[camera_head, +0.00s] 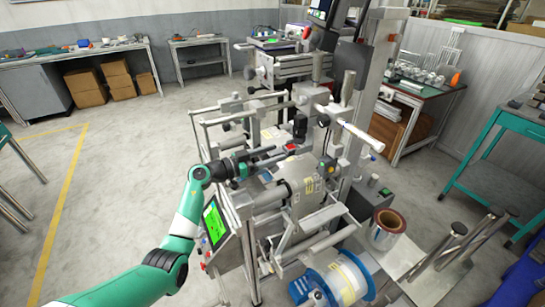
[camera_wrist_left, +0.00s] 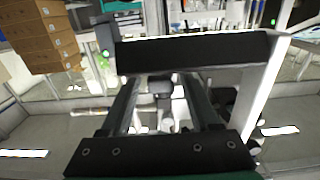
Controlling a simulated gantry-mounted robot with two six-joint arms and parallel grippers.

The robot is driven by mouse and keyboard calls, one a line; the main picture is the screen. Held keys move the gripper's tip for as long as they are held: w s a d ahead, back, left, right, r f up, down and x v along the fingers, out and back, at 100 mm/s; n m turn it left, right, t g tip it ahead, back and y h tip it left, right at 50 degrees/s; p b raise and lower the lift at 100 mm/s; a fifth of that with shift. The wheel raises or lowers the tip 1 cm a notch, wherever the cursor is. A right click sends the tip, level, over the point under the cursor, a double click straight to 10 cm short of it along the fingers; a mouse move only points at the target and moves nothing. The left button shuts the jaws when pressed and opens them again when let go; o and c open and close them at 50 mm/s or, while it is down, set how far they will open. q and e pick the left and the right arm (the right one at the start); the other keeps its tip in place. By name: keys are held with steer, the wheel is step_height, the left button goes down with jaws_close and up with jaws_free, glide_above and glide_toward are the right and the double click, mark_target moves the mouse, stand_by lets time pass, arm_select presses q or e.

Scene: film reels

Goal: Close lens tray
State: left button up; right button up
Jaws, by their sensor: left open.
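The machine (camera_head: 300,190) stands in the middle of the head view, a tall grey metal frame with rollers, bars and a green-lit screen. I cannot tell for sure which of its parts is the lens tray. My left gripper (camera_head: 263,157) reaches in from the left among the front bars of the machine. In the left wrist view its two dark fingers (camera_wrist_left: 160,85) are spread apart with nothing seen held between them. A black bar (camera_wrist_left: 195,50) crosses just beyond the fingers, with a white upright beside it; contact cannot be told. My right gripper is out of view.
A blue reel (camera_head: 340,282) and a copper-coloured roll (camera_head: 386,228) are at the machine's lower right. A workbench (camera_head: 75,55) with cardboard boxes is at the back left. The floor left of the machine is clear.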

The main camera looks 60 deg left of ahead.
arm_select(q)
jaws_close()
stand_by(1.3)
